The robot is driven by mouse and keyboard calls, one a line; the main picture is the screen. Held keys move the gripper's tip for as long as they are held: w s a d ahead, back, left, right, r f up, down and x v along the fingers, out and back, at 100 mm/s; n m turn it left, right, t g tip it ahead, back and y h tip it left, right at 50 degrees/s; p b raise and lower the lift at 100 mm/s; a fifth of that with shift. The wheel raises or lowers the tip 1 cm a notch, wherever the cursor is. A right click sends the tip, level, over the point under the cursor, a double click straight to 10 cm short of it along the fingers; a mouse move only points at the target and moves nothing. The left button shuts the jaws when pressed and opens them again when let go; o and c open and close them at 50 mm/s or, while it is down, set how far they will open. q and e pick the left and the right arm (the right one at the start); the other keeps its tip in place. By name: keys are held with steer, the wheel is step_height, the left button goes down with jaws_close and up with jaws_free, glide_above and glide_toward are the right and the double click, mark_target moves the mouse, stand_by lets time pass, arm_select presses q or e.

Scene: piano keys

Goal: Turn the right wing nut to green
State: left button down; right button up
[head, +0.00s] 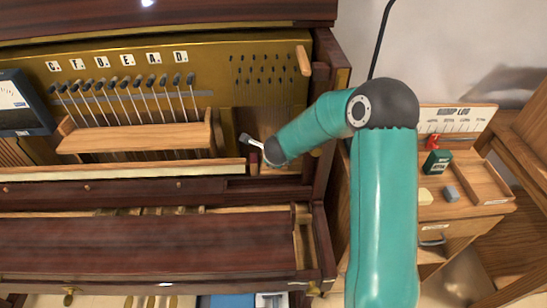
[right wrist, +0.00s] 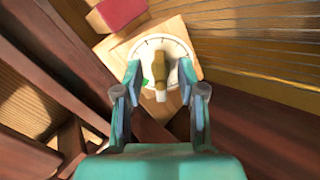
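In the right wrist view, a brass wing nut (right wrist: 159,70) sits on a round white dial (right wrist: 178,48) with dark tick marks, fixed to a pale wooden block (right wrist: 118,45). A pale tip shows at the wing nut's lower end, and a small green mark (right wrist: 147,83) lies just left of it. My right gripper (right wrist: 160,73) is open, with one finger on each side of the wing nut; I cannot tell whether they touch it. In the head view my right gripper (head: 250,141) reaches into the piano's open front. The wing nut cannot be made out there. My left gripper is not in view.
A red block (right wrist: 120,12) stands beside the dial. A wooden rail (head: 135,138) and a row of hammers (head: 125,98) lie left of my right gripper. The piano's side wall (head: 322,125) is close on its right. A side cabinet (head: 450,215) holds small items.

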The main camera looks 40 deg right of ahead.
steer(key=shift+w+f, duration=0.1)
steer(key=shift+f, duration=0.05)
steer(key=shift+s+a+r, duration=0.2)
steer(key=shift+s+r, duration=0.1)
steer(key=shift+r, duration=0.2)
stand_by(0.3)
jaws_close()
steer(key=shift+f+m+b, duration=0.2)
steer(key=shift+m+b, duration=0.5)
steer(key=shift+m, duration=0.3)
steer(key=shift+r+m, duration=0.1)
steer(key=shift+m, duration=0.5)
